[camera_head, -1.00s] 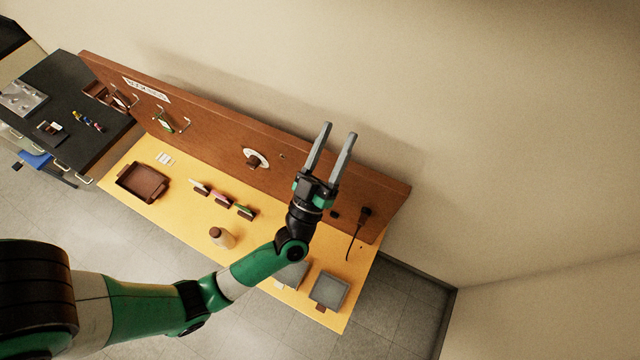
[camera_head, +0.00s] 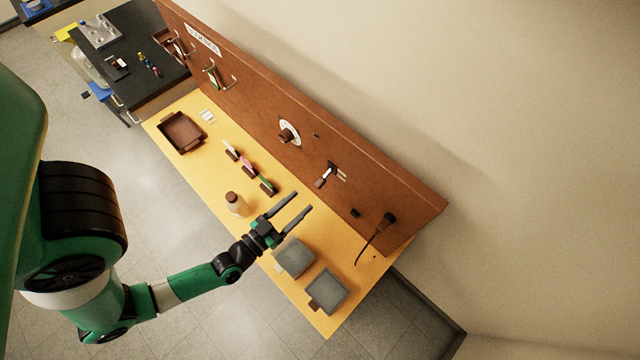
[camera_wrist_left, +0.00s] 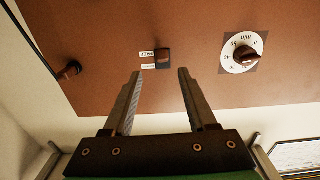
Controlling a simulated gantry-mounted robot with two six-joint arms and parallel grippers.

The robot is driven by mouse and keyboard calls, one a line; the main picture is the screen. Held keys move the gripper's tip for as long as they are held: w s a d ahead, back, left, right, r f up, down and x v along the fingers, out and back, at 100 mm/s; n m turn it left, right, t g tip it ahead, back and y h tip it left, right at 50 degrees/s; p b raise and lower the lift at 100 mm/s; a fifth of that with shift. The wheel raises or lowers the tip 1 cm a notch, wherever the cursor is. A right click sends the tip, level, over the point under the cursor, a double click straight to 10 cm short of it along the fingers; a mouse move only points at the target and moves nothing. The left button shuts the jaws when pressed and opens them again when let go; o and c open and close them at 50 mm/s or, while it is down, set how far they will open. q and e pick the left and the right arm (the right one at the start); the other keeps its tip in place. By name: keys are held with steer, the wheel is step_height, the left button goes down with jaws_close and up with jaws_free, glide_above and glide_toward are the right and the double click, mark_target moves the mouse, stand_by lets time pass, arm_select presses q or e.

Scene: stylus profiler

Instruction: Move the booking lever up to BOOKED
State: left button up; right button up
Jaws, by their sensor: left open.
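The booking lever (camera_head: 325,177) is a small brown handle on a dark and white mount on the upright brown board, with small pale labels beside it. In the left wrist view the lever (camera_wrist_left: 163,56) shows just beyond the space between my fingertips, with two white labels to its left. The label text is too small to read, and I cannot tell the lever's exact position. My left gripper (camera_head: 303,201) is open and empty, in front of the board and apart from the lever. Its two fingers also show in the left wrist view (camera_wrist_left: 160,72). My right gripper is not in view.
A round dial (camera_head: 289,133) sits on the board on one side of the lever, a dark plug with a cord (camera_head: 388,219) on the other.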

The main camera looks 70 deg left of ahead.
mark_target(320, 183)
arm_select(q)
steer(key=b+x, duration=0.2)
steer(key=x, duration=0.7)
steer(key=shift+a, duration=0.25)
jaws_close()
stand_by(0.9)
